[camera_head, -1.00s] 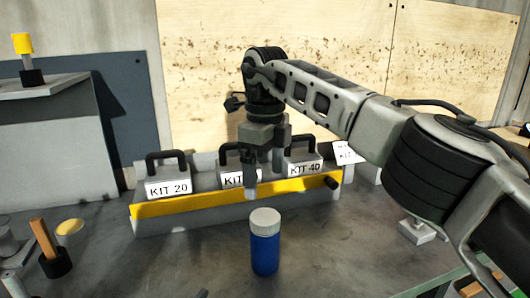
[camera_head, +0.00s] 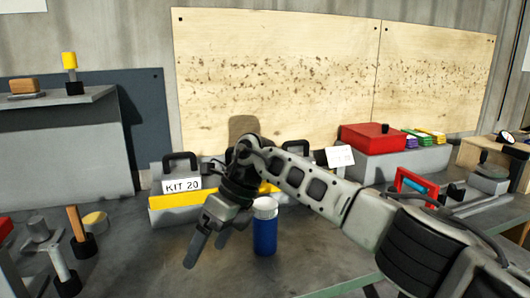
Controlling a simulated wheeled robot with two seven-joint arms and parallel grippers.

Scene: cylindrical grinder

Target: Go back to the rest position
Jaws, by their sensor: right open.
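My right arm reaches in from the right edge. Its gripper (camera_head: 207,245) points down and to the left, open and empty, above the grey bench (camera_head: 313,246) and just left of the blue bottle. My left gripper is not in view.
The kit rack (camera_head: 170,210) with its yellow strip holds the KIT 20 box (camera_head: 182,186); my arm hides other kits. Handled tools (camera_head: 76,225) stand at left. A red box (camera_head: 372,138) and a red-framed item (camera_head: 415,190) are at right.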

